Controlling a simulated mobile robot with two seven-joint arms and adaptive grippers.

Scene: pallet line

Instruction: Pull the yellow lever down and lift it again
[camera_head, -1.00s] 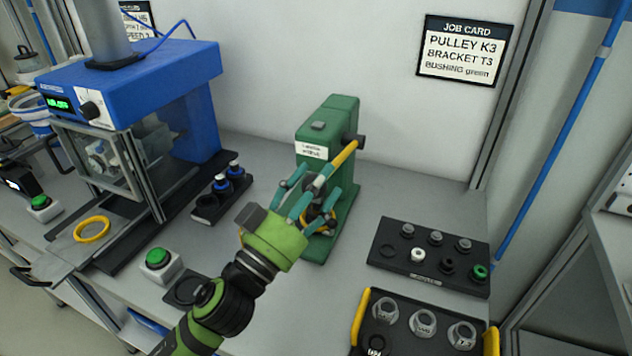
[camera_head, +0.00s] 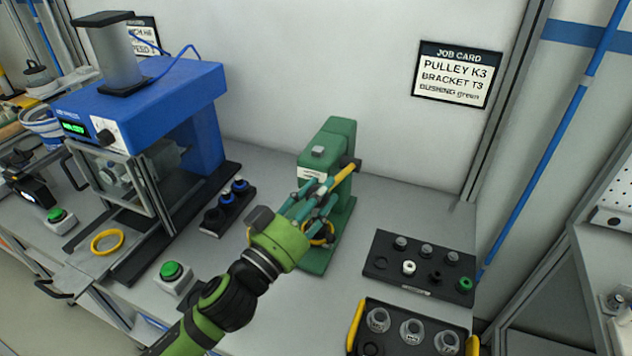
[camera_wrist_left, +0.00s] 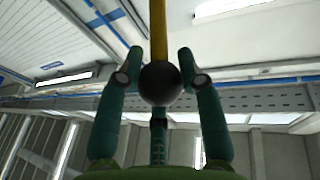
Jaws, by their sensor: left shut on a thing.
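The yellow lever (camera_head: 344,176) sticks out from the side of a green arbor press (camera_head: 328,152) and slopes down toward the front left. My left gripper (camera_head: 322,194) is at its lower end, in front of the press. In the left wrist view, the lever (camera_wrist_left: 158,28) ends in a dark round knob (camera_wrist_left: 160,84), with the two fingers (camera_wrist_left: 160,80) closed on either side of it. In the head view the fingers hide the knob. My right gripper is not in view.
A blue press machine (camera_head: 160,90) stands at the left, with a green button box (camera_head: 172,277) in front. A bushing tray (camera_head: 395,277) and a yellow-handled tray (camera_head: 400,309) lie at the right. A yellow ring (camera_head: 318,242) shows behind my gripper.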

